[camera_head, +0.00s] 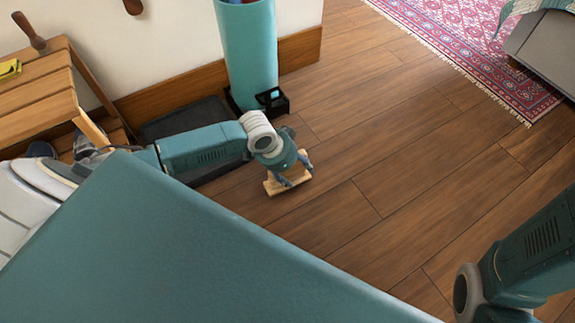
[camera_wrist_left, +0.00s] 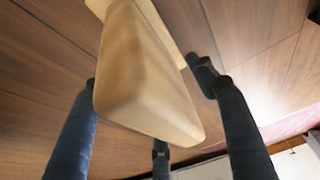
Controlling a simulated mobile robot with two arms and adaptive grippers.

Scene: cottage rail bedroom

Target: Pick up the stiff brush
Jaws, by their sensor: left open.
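The stiff brush (camera_head: 273,187) is a pale wooden block on the plank floor, under my left gripper (camera_head: 291,177) in the head view. In the left wrist view the tan brush (camera_wrist_left: 145,80) is large and close, with a long handle-like body. The dark fingers of my left gripper are spread around it, one to each side and one below. They stand apart and I see no closed grip. Part of the brush is hidden by the gripper in the head view. My right arm shows at the lower right, but its gripper is out of frame.
A teal cylindrical bin (camera_head: 249,55) with a small black caddy (camera_head: 272,101) stands by the wall behind my left gripper. A wooden bench (camera_head: 35,95) and a dark tray (camera_head: 185,117) are at the left. The floor to the right is clear up to a red patterned rug (camera_head: 460,35).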

